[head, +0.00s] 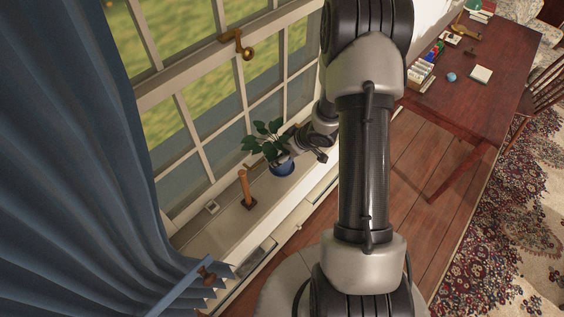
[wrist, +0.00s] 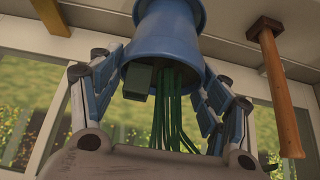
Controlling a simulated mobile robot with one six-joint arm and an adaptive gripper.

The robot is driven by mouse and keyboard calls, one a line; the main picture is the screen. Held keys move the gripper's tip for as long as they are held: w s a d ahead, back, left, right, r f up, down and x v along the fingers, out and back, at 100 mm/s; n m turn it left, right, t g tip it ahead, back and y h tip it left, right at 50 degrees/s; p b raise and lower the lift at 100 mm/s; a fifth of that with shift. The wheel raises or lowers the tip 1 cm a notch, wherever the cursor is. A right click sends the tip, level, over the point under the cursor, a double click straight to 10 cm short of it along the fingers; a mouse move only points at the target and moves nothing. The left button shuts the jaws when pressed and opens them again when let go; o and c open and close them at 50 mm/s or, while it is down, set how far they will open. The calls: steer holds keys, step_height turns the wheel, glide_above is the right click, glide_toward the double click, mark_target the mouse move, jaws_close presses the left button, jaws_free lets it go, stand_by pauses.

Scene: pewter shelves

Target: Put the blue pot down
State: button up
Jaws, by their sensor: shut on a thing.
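The blue pot (head: 283,168) with a green leafy plant (head: 263,141) is at the window, over the pale sill (head: 228,226). My gripper (head: 290,153) reaches it from behind the arm and is shut on the pot. In the wrist view, which appears upside down, the blue pot (wrist: 168,32) sits between the two fingers of my gripper (wrist: 164,78), near its rim. Green stems (wrist: 172,112) come out of the pot. The pot's base is cut off there, so I cannot tell whether it touches the sill.
An upright wooden handle on a dark base (head: 245,188) stands on the sill left of the pot; it also shows in the wrist view (wrist: 278,90). A small box (head: 212,207) lies farther left. Window bars are behind; a blue curtain (head: 70,170) hangs left.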

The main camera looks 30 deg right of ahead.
steer(key=shift+w+f+b, duration=0.1)
steer(key=shift+f+b, duration=0.85)
steer(key=shift+f, duration=1.15)
steer(key=shift+f, duration=0.1)
steer(key=o, duration=2.1)
steer(key=shift+f, duration=0.1)
